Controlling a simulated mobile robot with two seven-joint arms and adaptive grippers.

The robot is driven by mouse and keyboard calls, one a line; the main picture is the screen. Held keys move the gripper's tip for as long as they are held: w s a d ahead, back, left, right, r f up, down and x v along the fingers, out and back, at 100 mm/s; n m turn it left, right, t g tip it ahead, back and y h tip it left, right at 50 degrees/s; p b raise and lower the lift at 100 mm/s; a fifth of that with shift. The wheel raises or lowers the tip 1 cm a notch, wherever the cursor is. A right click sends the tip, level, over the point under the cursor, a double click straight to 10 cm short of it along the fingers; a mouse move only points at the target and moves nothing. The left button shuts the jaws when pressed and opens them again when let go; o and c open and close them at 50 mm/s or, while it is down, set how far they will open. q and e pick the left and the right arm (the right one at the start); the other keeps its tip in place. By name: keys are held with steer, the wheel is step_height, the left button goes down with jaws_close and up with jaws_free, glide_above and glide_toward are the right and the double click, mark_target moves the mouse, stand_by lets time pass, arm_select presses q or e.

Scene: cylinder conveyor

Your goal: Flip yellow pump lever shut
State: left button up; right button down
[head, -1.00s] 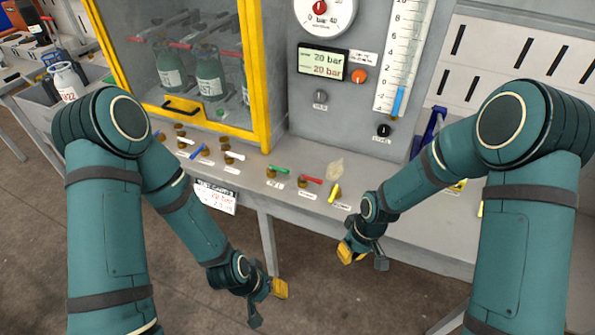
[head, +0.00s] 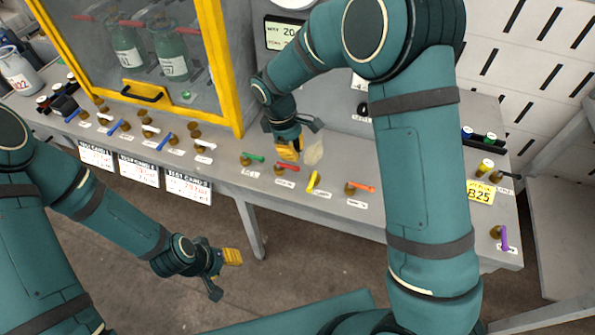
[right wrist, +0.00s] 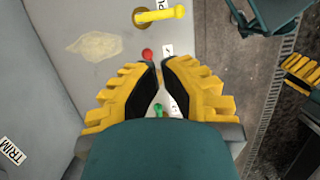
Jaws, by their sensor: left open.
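The yellow pump lever (head: 314,181) is on the bench's front strip, between the red and orange levers. In the right wrist view the yellow lever (right wrist: 162,14) runs from its brass base toward the bench's front edge, crosswise to its neighbours in the head view. My right gripper (head: 289,153) hangs over the bench near the red lever, left of and behind the yellow one, apart from it. Its fingertips (right wrist: 160,64) are drawn together with nothing seen held. My left gripper (head: 226,274) is open and empty, in front of the bench over the floor.
The red lever (head: 287,168) and green lever (head: 253,157) are to the left of the yellow one, the orange lever (head: 363,187) to the right. A yellow-framed cabinet (head: 222,75) stands behind left. A pale stain (head: 314,152) marks the bench behind the levers.

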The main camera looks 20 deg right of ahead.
mark_target(312, 181)
steer(key=b+x, duration=0.2)
steer(key=x, duration=0.8)
steer(key=shift+f, duration=0.1)
